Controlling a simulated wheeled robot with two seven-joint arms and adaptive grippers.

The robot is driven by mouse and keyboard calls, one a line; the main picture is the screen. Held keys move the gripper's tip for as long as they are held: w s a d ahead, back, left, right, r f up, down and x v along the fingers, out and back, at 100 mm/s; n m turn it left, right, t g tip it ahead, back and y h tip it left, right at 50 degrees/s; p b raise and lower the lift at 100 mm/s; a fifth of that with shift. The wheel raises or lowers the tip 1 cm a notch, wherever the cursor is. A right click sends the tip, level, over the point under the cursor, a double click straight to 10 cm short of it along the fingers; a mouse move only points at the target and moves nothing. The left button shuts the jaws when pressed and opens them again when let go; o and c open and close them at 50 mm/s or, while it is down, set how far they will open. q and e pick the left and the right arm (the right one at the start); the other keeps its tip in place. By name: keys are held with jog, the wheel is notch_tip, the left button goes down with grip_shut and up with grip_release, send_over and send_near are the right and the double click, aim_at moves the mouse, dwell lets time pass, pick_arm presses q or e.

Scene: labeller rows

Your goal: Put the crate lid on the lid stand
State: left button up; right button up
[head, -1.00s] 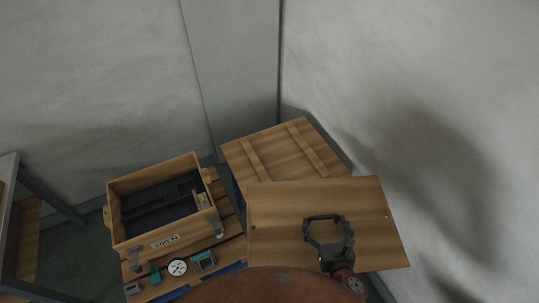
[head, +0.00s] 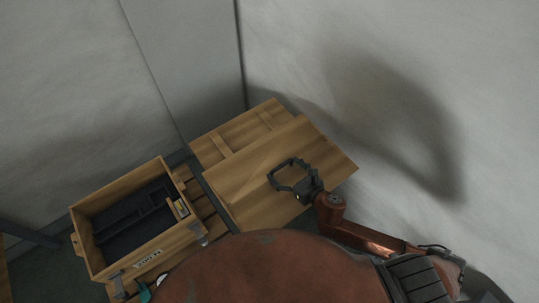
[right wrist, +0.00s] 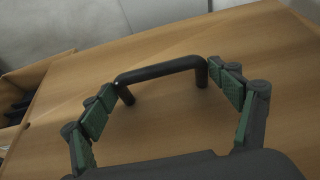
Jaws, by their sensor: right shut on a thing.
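The crate lid (head: 241,186) is a flat wooden board with a black bar handle (right wrist: 158,70) on top. My right gripper (head: 291,166) is shut on this handle, with a green-padded finger at each end of it in the right wrist view. The lid stand (head: 240,131) is a wooden top with two raised battens, in the corner by the walls. The lid lies over the near part of the stand and hides it; the far part shows. I cannot tell whether the lid touches the stand. My left gripper is not in view.
An open wooden crate (head: 175,243) with a dark lined inside and metal latches stands left of the lid on a slatted wooden surface. Grey walls close in behind and to the right of the stand. A table frame (head: 30,236) shows at the left edge.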

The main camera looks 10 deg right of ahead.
aim_at(276, 157)
jog(key=w+f, duration=0.1)
jog(key=w, duration=0.3)
jog(key=w+f, duration=0.1)
jog(key=w, duration=0.1)
jog(key=shift+w+f+b, duration=0.15)
jog(key=shift+f+b, duration=0.15)
jog(key=shift+b, duration=0.05)
jog(key=w+f, duration=0.2)
jog(key=w+f+b, duration=0.1)
jog(key=w+f, duration=0.1)
jog(key=f, duration=0.1)
jog(key=shift+w+f, duration=0.15)
jog(key=shift+w, duration=0.05)
jog(key=f, duration=0.1)
jog(key=f+b, duration=0.1)
jog(key=shift+w+f, duration=0.3)
jog(key=shift+f, duration=0.1)
jog(key=shift+a+f, duration=0.1)
jog(key=shift+f, duration=0.5)
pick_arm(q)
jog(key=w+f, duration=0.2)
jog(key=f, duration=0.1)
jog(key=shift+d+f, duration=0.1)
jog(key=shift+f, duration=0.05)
pick_arm(e)
jog(key=o, duration=1.7)
jog(key=shift+o, duration=0.2)
